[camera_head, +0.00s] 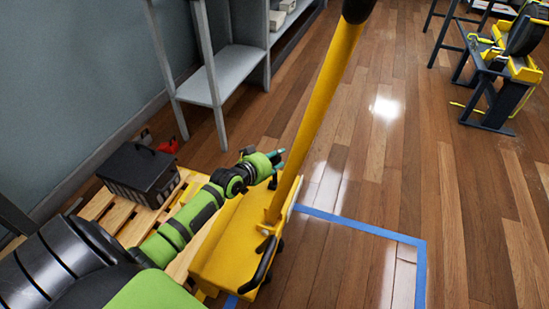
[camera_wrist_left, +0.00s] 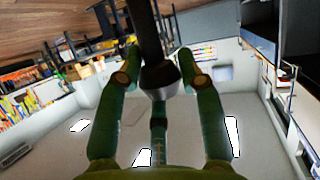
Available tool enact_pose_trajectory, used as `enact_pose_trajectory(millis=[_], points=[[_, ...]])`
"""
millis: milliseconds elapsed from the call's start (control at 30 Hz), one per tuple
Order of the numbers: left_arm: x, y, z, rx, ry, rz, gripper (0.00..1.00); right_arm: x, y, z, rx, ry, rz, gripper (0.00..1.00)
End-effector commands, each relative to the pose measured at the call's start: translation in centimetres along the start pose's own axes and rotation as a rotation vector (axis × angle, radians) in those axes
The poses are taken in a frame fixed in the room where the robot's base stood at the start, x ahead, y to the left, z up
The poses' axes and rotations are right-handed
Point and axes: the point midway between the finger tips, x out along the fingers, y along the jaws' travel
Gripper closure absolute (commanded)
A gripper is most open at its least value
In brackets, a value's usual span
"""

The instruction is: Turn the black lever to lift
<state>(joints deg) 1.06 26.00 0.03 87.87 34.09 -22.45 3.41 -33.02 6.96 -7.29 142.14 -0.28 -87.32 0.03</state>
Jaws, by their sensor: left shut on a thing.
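A yellow lifting device stands on the floor in the head view, with a yellow base (camera_head: 220,255) and a long tilted yellow pole (camera_head: 325,90) with a black top. A black lever-like part (camera_head: 264,262) shows low at the pole's foot. My left gripper (camera_head: 277,165) is beside the pole's lower part, its green fingers pointing right. In the left wrist view a black bar with a wider end (camera_wrist_left: 158,78) lies between the green fingers (camera_wrist_left: 158,60), which are shut on it; I take it for the black lever. The head view hides the grip itself. My right gripper is not in view.
A wooden pallet (camera_head: 110,208) with a black box (camera_head: 140,172) lies left of the base. Grey shelving (camera_head: 225,75) stands behind. A black and yellow machine (camera_head: 500,70) stands far right.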

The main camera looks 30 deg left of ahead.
Motion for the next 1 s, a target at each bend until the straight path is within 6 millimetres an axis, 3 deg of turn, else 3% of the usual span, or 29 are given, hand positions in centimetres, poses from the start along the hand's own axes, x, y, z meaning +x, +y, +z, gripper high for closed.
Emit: enact_pose_trajectory(millis=[67,667,800,1000], points=[[0.1,-0.1,-0.6,-0.004,-0.010,-0.002,1.00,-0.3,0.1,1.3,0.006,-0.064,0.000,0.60],[3.3,-0.8,-1.8,-0.064,-0.235,-0.026,1.00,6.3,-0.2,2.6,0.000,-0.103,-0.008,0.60],[4.5,-1.1,-1.9,-0.085,-0.311,-0.034,1.00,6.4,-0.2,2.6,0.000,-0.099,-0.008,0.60],[5.7,-1.4,-1.6,-0.092,-0.339,-0.037,1.00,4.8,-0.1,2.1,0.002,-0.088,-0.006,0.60]])
